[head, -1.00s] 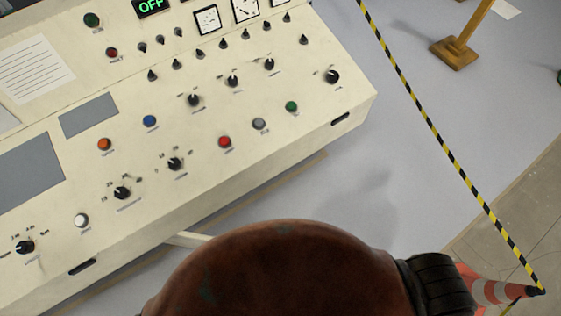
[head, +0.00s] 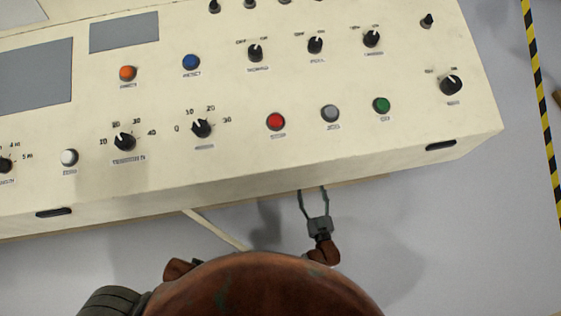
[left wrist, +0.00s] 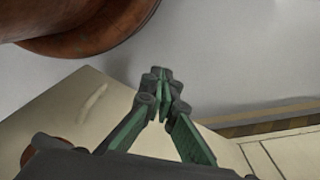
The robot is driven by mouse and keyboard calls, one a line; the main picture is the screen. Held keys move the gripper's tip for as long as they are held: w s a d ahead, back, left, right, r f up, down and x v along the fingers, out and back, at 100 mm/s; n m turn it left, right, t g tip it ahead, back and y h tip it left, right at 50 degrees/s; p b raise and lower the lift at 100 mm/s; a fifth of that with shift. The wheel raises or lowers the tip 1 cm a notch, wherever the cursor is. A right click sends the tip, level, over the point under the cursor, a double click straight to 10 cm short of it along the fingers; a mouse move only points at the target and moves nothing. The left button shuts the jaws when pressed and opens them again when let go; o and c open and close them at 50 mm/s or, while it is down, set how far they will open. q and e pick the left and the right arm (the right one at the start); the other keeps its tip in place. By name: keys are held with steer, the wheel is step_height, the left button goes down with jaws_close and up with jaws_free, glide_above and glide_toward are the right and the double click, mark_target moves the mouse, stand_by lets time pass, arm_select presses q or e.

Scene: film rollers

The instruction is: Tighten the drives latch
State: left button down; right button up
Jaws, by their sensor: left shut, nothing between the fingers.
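I cannot pick out a drives latch; the small labels on the cream control console (head: 230,165) are mostly too blurred to read. Its sloped top carries black rotary knobs, among them one below OFF/ON marks (head: 254,53) and one at the far right (head: 451,84). In the head view my right gripper (head: 312,192) is low in front of the console's front face, its two thin fingers apart with nothing between them. In the left wrist view my left gripper (left wrist: 160,76) has its green fingers meeting at the tips, empty, with a cream surface (left wrist: 65,115) behind them.
A red button (head: 275,121), grey button (head: 330,113) and green button (head: 381,105) sit near the console's front edge. A dark slot (head: 440,146) is in its front face. Grey floor (head: 440,230) is clear at right, up to a yellow-black barrier tape (head: 545,130).

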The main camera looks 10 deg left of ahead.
arm_select(q)
step_height(320, 180, up, 5)
steer(key=b, duration=0.2)
steer(key=shift+t+h, duration=0.4)
steer(key=shift+t, duration=0.3)
steer(key=w+d+f, duration=0.1)
steer(key=f, duration=0.1)
steer(key=w+d+f+b, duration=0.1)
steer(key=w+f, duration=0.1)
steer(key=shift+w+d, duration=0.1)
steer(key=shift+d, duration=0.1)
arm_select(e)
steer(key=w+a+r, duration=0.2)
steer(key=w+a, duration=0.2)
steer(key=w, duration=0.4)
steer(key=shift+w+a+t, duration=0.2)
steer(key=shift+w+t, duration=0.05)
steer(key=shift+t, duration=0.15)
steer(key=shift+c, duration=0.2)
steer(key=c, duration=1.1)
